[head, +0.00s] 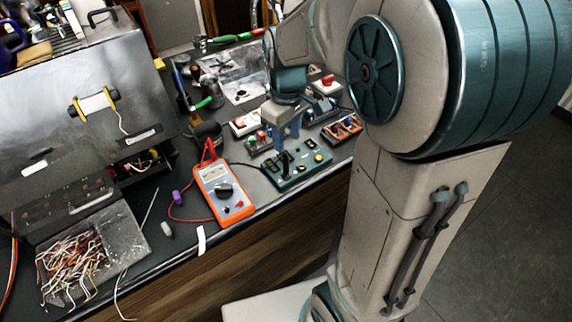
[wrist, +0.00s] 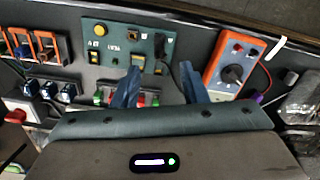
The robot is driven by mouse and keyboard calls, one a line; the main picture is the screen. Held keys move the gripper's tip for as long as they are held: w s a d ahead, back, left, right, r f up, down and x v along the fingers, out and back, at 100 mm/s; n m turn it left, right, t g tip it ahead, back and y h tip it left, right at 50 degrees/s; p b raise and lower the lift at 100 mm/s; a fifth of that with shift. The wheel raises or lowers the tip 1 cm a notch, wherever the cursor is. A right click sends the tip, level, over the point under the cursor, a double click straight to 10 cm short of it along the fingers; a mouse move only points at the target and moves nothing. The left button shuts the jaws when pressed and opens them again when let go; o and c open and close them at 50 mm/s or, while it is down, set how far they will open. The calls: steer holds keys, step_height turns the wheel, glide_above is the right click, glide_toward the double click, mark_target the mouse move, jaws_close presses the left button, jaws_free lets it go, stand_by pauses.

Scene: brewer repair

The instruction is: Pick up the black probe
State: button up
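The black probe is hard to pick out. A thin black lead (head: 243,165) runs from the orange multimeter (head: 240,207) toward the teal circuit board (head: 318,178), and its end is not clear. In the wrist view the multimeter (wrist: 213,72) is at right and the teal board (wrist: 122,34) is at top centre. My gripper (head: 287,138) is just behind the board in the head view. Its two blue fingers (wrist: 161,85) stand apart in the wrist view, with nothing visible held between them.
Switch and terminal modules (head: 342,128) stand beside and behind the board. A red lead (head: 185,219) and a purple piece (head: 177,196) lie left of the multimeter. A wire tray (head: 122,232) and a metal-cased machine (head: 60,110) are further left. The bench's front edge is close to the multimeter.

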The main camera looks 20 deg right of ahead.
mark_target(286, 155)
steer(key=f, duration=0.2)
steer(key=f+p, duration=0.1)
steer(key=f, duration=0.5)
steer(key=shift+w+f, duration=0.15)
steer(key=shift+w, duration=0.1)
jaws_close()
